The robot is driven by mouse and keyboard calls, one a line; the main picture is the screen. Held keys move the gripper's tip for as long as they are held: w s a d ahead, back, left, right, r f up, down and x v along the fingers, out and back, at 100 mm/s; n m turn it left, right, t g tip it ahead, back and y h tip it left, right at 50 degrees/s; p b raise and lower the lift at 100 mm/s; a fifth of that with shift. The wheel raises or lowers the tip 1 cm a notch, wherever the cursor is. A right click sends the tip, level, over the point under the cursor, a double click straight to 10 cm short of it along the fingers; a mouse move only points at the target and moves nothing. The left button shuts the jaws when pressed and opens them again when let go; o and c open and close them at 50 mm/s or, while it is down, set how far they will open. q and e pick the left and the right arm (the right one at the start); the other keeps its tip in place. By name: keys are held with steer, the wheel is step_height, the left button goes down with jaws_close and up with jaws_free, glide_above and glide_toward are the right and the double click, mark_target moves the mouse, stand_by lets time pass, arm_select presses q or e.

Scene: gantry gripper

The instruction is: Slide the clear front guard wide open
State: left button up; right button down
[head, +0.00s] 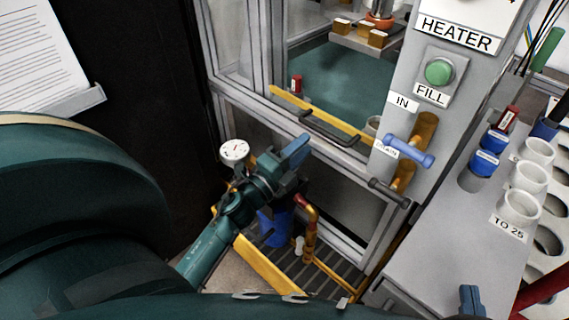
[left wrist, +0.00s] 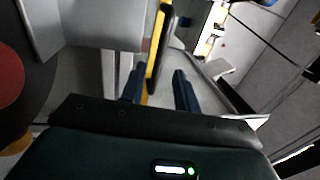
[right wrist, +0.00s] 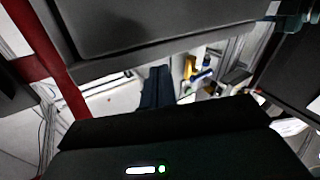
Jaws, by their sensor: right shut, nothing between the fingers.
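The clear front guard (head: 325,85) is a see-through panel in the grey frame in the head view. A yellow strip (head: 285,97) runs along its lower edge and carries a black bar handle (head: 328,131). My left gripper (head: 297,152) is just below and left of this handle, apart from it in the head view. In the left wrist view its two blue fingers (left wrist: 160,88) are open, with the yellow strip and a dark bar (left wrist: 166,45) beyond the gap. My right gripper (head: 472,299) is at the lower right, its fingers (right wrist: 157,87) shut together and empty.
The grey control post with the green FILL button (head: 439,72) and a blue-handled valve (head: 408,151) stands right of the guard. White cups (head: 520,205) stand on a grey bench at right. A round gauge (head: 234,150) and red-yellow pipes (head: 309,230) are near my left gripper.

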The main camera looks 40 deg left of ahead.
arm_select(q)
steer(key=v, duration=0.6)
steer(key=shift+b, duration=0.35)
